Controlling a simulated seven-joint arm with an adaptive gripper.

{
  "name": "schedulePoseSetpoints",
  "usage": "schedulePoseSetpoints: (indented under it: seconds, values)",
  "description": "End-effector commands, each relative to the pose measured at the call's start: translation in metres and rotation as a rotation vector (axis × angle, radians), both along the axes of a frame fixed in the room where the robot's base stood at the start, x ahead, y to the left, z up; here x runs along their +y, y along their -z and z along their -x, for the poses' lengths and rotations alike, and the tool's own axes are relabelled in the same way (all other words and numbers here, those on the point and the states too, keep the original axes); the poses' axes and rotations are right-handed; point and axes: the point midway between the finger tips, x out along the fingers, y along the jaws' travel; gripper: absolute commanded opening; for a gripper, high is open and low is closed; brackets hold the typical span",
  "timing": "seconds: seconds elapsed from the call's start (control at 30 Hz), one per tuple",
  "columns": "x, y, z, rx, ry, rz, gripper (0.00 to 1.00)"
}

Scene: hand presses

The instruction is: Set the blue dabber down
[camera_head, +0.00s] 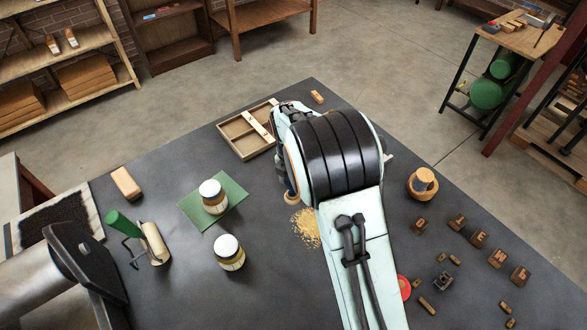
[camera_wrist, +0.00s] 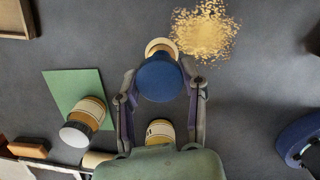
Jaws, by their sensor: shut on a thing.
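The blue dabber (camera_wrist: 160,80) has a round blue top and a pale wooden base that shows beyond it in the wrist view. My gripper (camera_wrist: 162,92) is shut on it, one finger on each side of the blue part. In the head view the dabber's pale base (camera_head: 291,198) peeks out at the left of my arm, beside a patch of yellow crumbs (camera_head: 306,228). I cannot tell whether the base touches the dark table (camera_head: 262,290).
A white-lidded jar (camera_head: 213,197) stands on a green mat (camera_head: 236,190); another jar (camera_head: 229,252) stands nearer. A green-handled roller (camera_head: 155,243) lies left. A wooden tray (camera_head: 238,138) is behind.

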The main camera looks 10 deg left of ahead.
Motion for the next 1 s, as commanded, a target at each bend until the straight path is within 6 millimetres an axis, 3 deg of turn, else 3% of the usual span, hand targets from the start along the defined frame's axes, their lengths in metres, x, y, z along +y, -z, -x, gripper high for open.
schedulePoseSetpoints:
  seconds: [0.3,0.47,0.83,0.87,0.93,1.0]
  values:
    - [0.007,0.026,-0.018,0.0,0.001,0.001,0.01]
    - [0.006,0.051,-0.017,0.002,0.001,0.001,0.01]
    - [0.007,0.055,-0.017,-0.001,0.001,0.0,0.01]
    - [0.007,0.056,-0.017,-0.001,0.001,0.0,0.48]
    - [0.007,0.055,-0.017,-0.001,0.001,0.0,0.68]
    - [0.007,0.055,-0.017,-0.001,0.001,0.0,0.68]
